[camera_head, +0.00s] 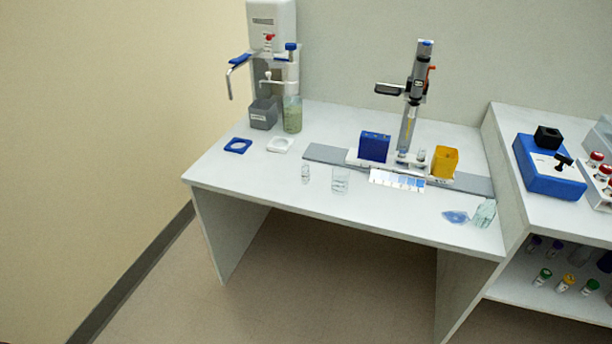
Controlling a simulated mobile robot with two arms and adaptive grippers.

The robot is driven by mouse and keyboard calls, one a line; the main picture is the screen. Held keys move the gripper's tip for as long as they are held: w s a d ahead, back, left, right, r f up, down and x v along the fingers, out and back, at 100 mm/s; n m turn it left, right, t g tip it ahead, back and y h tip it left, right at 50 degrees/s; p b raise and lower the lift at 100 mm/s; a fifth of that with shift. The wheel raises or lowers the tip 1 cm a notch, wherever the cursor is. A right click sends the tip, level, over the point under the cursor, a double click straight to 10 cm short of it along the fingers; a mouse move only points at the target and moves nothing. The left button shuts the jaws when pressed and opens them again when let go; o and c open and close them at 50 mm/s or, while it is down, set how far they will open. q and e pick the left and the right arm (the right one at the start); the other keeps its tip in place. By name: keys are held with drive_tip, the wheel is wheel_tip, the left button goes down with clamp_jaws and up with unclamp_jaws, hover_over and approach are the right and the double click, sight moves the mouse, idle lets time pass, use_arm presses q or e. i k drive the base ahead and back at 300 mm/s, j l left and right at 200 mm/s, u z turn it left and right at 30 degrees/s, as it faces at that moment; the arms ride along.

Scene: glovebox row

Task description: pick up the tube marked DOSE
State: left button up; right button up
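No marking DOSE can be read on any tube at this size, so I cannot tell which one bears it. A small clear vial (305,174) stands near the table's front edge, left of a clear beaker (340,181). Another small clear vessel (421,156) stands between the blue block and the yellow block. Several capped tubes, one with a green cap (542,277) and one with a yellow cap (566,283), are on the lower shelf at the right. Neither of my grippers is in view.
The white table (250,185) holds a stand with a grey column (409,128), a blue block (374,146) and a yellow block (444,162). A dispenser (272,40) is at the back left. A blue device (548,168) sits on the right bench. The table's front left is clear.

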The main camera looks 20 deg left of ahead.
sight(306, 174)
drive_tip(key=i+u, duration=0.65)
